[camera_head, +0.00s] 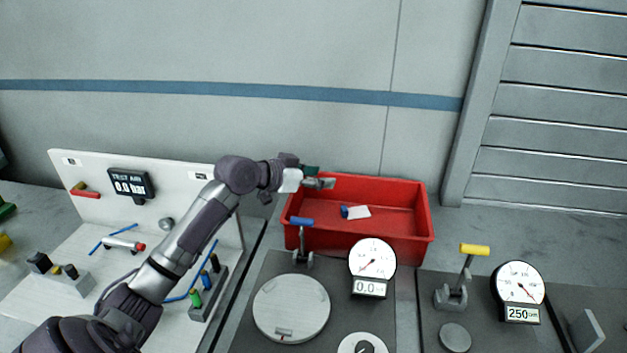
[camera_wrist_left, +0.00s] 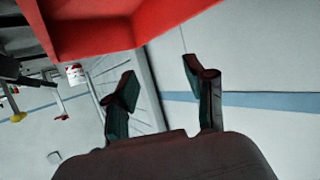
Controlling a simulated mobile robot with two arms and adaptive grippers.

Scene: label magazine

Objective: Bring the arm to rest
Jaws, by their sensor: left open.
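My left arm (camera_head: 190,238) reaches up from the bottom left. My left gripper (camera_head: 320,178) is over the back left rim of the red crate (camera_head: 418,238). In the left wrist view, the two dark fingers of my left gripper (camera_wrist_left: 162,88) stand wide apart with nothing between them, and part of the red crate (camera_wrist_left: 95,38) shows above them. A small white and blue piece (camera_head: 357,212) lies inside the crate, apart from the gripper. My right gripper is not in view.
A white test board (camera_head: 95,205) with a small display (camera_head: 131,185) stands at the left. In front of the crate are a round plate (camera_head: 291,308), a dial gauge (camera_head: 372,259) and a blue-handled clamp (camera_head: 302,240). A yellow-handled clamp (camera_head: 463,275) and another gauge (camera_head: 519,282) stand right.

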